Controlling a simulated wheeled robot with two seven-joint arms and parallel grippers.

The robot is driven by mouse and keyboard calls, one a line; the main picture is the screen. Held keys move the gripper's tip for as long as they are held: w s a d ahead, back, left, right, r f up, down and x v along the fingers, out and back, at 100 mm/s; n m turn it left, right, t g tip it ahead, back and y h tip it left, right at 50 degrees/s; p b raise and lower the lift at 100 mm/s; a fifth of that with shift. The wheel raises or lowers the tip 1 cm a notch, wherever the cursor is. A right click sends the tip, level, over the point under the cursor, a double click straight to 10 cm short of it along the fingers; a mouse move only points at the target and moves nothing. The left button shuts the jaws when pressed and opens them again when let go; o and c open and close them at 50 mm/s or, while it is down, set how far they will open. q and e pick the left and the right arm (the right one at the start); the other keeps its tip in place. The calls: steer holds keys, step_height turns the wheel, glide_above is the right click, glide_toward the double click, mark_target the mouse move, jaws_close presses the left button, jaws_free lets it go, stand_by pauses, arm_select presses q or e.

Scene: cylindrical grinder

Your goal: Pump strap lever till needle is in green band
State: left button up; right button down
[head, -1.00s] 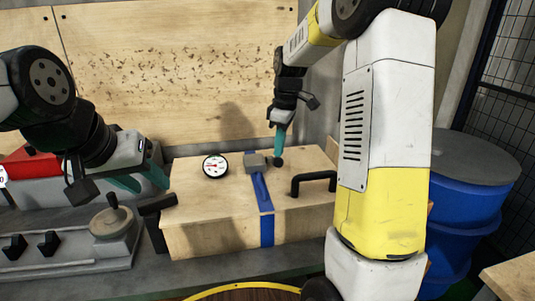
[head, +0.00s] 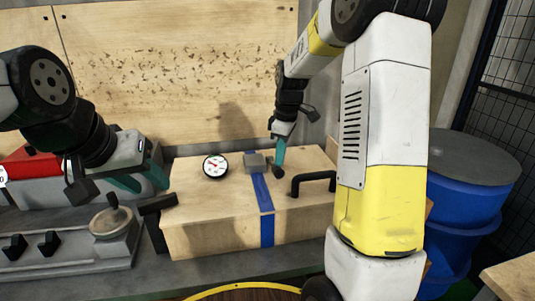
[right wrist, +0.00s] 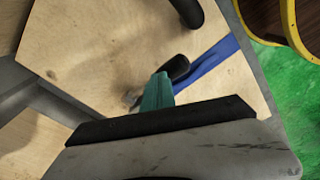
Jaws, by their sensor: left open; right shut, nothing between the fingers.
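A wooden box (head: 215,222) with a blue strap (head: 264,200) over it sits on the bench. A grey strap lever (head: 256,162) is on the lid, with a black knob (head: 278,173) at its right end. The knob (right wrist: 178,67) also shows in the right wrist view, just beyond my gripper. A round white gauge (head: 215,167) lies left of the strap; its needle and band are too small to read. My right gripper (head: 279,162) is shut, empty and pointing down at the knob; contact is unclear. My left gripper (head: 150,184) is open and empty near the box's left end.
A grey machine part with a crank (head: 112,221) stands left of the box. Blue drums (head: 470,210) stand at right. A wooden panel (head: 180,75) is behind.

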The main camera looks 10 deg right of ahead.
steer(key=shift+s+d+r, duration=0.2)
steer(key=shift+s+d, duration=0.15)
steer(key=shift+d, duration=0.25)
steer(key=shift+s+d+r, duration=0.2)
steer(key=shift+s+d, duration=0.15)
steer(key=shift+d, duration=0.25)
steer(key=shift+r, duration=0.1)
step_height(320, 180, up, 8)
steer(key=shift+s+d+f, duration=0.15)
steer(key=shift+d+f, duration=0.1)
steer(key=shift+d, duration=0.05)
steer(key=a, duration=0.1)
steer(key=w+r, duration=0.1)
steer(key=a, duration=0.1)
steer(key=shift+w+a+r, duration=0.25)
steer(key=shift+a+r, duration=0.05)
steer(key=shift+a, duration=0.05)
